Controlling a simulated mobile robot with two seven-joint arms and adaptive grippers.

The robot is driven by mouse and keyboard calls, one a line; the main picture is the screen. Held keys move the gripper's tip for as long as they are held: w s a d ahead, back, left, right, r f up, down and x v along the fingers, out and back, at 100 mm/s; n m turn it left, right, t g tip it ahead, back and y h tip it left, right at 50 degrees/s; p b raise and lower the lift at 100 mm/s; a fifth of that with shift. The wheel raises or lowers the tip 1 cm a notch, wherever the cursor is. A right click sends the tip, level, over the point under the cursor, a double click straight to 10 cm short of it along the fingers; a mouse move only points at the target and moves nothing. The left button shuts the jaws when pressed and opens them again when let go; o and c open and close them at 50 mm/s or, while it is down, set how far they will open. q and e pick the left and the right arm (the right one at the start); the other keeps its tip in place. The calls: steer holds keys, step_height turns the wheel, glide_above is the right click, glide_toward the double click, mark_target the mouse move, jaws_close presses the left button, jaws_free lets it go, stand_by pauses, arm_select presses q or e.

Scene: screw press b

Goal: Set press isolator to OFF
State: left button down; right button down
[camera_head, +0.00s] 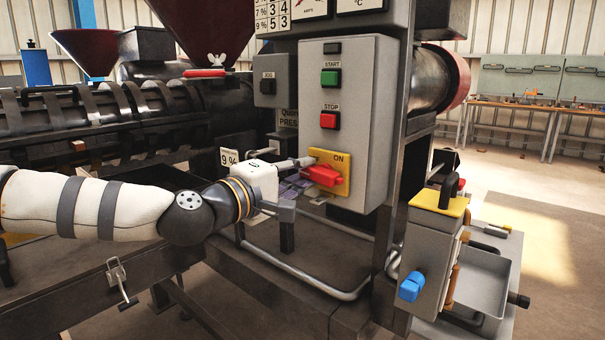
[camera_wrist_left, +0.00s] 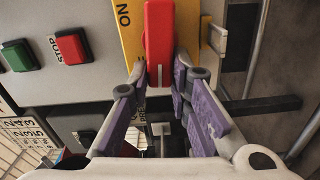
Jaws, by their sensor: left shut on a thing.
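The press isolator is a red handle (camera_head: 323,176) on a yellow plate (camera_head: 341,161), low on the grey control box. The word ON is at the plate's top right in the head view; I cannot make out an OFF mark. The handle lies roughly sideways. My left gripper (camera_head: 304,176) is at the handle's left end. In the left wrist view the red handle (camera_wrist_left: 159,45) sits between the fingertips of this gripper (camera_wrist_left: 160,78), which are closed on its near end. The fingers partly hide the plate. My right gripper is not in view.
Above the isolator are a red STOP button (camera_head: 329,120) and a green START button (camera_head: 330,78). A smaller JOG box (camera_head: 275,80) is to the left. A bent grey rail (camera_head: 305,277) runs below. A grey box with a blue knob (camera_head: 411,287) stands at right.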

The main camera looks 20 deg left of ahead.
arm_select(q)
steer(key=shift+f+n, duration=0.2)
steer(key=shift+n, duration=0.5)
steer(key=c, duration=1.5)
jaws_free()
steer(key=shift+s, duration=0.15)
steer(key=v, duration=1.1)
steer(key=shift+s+a, duration=0.1)
steer(key=shift+s, duration=0.3)
